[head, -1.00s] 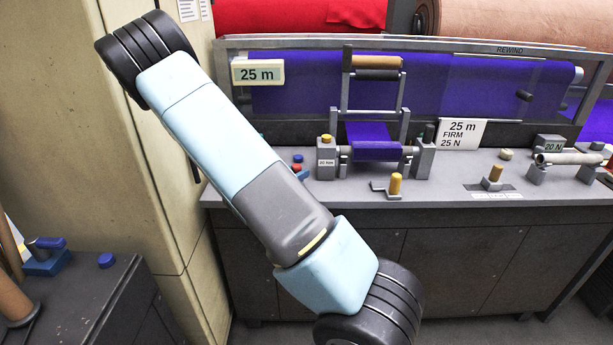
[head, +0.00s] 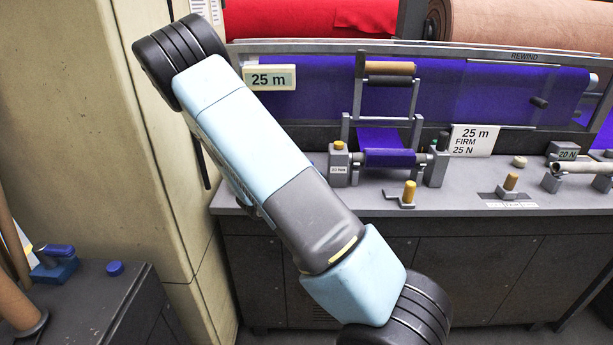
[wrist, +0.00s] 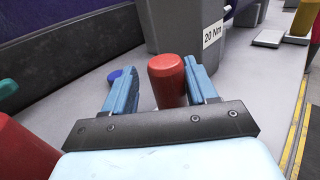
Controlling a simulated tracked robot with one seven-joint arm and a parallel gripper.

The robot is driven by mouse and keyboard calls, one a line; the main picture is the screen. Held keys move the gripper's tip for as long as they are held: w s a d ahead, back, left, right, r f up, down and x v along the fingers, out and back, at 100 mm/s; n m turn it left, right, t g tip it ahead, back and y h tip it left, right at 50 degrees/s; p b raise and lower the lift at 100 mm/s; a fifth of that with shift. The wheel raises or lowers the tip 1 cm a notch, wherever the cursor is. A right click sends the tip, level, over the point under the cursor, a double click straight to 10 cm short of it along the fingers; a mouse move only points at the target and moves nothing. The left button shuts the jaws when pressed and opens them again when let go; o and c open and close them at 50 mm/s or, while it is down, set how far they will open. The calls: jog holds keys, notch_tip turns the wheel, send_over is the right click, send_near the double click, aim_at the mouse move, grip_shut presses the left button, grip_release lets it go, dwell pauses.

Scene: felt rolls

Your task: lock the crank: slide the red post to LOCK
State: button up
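In the wrist view the red post (wrist: 167,78) stands upright between the two blue fingers of my gripper (wrist: 160,66). The fingers are apart. The post is close to the right finger, with a clear gap on its left; I cannot tell whether it touches the right finger. Its lower part is hidden by the gripper's dark crossbar. No LOCK mark can be read. In the head view my arm hides both the post and my gripper. The crank (head: 408,194) with a yellow upright handle may be the one on the bench front.
A grey block labelled 20 Nm (wrist: 190,22) stands just behind the post. A blue knob (wrist: 115,75) is by the left finger. A larger red object (wrist: 25,150) is close at lower left, a green one (wrist: 8,88) above it. The grey bench (head: 460,198) has open space in front.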

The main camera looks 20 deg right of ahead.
jog(key=shift+s+a, duration=0.1)
jog(key=shift+s+a, duration=0.1)
jog(key=shift+a, duration=0.1)
jog(key=v, duration=1.3)
jog(key=shift+a+f, duration=0.1)
jog(key=shift+a, duration=0.05)
